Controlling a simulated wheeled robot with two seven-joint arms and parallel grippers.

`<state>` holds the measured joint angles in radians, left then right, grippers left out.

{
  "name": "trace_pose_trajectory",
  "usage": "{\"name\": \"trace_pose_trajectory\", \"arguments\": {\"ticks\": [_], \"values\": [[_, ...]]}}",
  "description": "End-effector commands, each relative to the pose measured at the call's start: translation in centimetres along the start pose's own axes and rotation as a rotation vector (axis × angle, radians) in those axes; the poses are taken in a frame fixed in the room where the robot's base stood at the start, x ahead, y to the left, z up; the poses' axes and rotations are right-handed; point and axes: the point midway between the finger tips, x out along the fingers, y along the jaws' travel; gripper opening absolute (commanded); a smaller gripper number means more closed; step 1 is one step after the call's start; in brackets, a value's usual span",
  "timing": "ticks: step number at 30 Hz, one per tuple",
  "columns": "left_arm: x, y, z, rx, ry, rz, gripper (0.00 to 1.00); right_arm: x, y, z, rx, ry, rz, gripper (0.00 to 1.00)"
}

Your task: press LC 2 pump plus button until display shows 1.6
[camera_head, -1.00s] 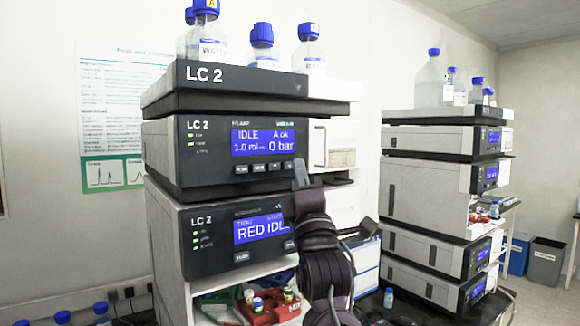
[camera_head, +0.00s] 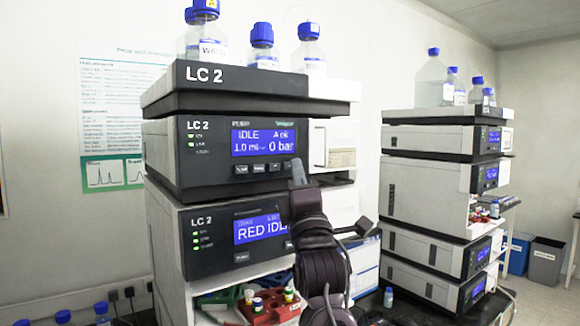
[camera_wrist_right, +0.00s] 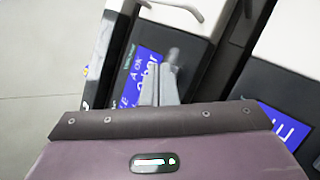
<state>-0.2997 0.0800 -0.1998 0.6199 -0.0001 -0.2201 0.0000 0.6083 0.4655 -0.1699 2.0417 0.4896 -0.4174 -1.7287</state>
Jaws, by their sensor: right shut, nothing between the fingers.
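The LC 2 pump module (camera_head: 218,174) is a dark-fronted box in the upper part of the nearer stack. Its blue display (camera_head: 263,142) reads IDLE, about 1.0 ml and 0 bar in the head view; it also shows tilted in the wrist view (camera_wrist_right: 148,72). A row of small dark buttons (camera_head: 259,169) lies below the display; their signs are too small to read. My right gripper (camera_head: 298,172) is shut and empty, its tip by the right end of this row. In the wrist view its fingers (camera_wrist_right: 172,62) overlap the display's edge; contact cannot be told. My left gripper is out of view.
Below the pump is another LC 2 module (camera_head: 230,238) with a blue display, partly covered by my right arm. Blue-capped bottles (camera_head: 262,45) stand on the top tray (camera_head: 250,92). A second stack (camera_head: 425,205) stands to the right. Red vial racks (camera_head: 270,308) sit below.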

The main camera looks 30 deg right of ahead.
Motion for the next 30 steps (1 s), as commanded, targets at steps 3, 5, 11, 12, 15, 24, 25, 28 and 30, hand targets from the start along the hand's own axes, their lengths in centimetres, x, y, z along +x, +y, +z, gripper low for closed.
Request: {"name": "trace_pose_trajectory", "arguments": {"ticks": [3, 5, 11, 12, 15, 24, 25, 28, 30], "values": [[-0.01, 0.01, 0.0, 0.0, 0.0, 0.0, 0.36, 0.02, 0.0, -0.01, 0.0, 0.0, 0.0, 0.0], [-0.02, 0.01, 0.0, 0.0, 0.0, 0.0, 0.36, 0.05, -0.01, -0.03, 0.0, 0.0, 0.0, 0.0], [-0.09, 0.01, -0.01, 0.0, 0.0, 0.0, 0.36, 0.2, -0.11, -0.15, 0.0, 0.0, 0.0, 0.0], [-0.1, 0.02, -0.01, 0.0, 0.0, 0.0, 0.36, 0.24, -0.14, -0.17, 0.0, 0.0, 0.0, 0.0], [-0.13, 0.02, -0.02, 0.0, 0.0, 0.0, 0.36, 0.32, -0.21, -0.24, 0.0, 0.0, 0.0, 0.0], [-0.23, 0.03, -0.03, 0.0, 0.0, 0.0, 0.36, 0.59, -0.4, -0.41, 0.0, 0.0, 0.0, 0.0], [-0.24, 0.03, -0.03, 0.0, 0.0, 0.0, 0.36, 0.61, -0.41, -0.43, 0.0, 0.0, 0.0, 0.0], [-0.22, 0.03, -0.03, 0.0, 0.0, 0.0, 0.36, 0.6, -0.42, -0.43, 0.0, 0.0, 0.001, 0.0], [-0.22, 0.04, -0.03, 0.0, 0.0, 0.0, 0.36, 0.6, -0.42, -0.43, 0.0, 0.0, 0.0, 0.0]]}}
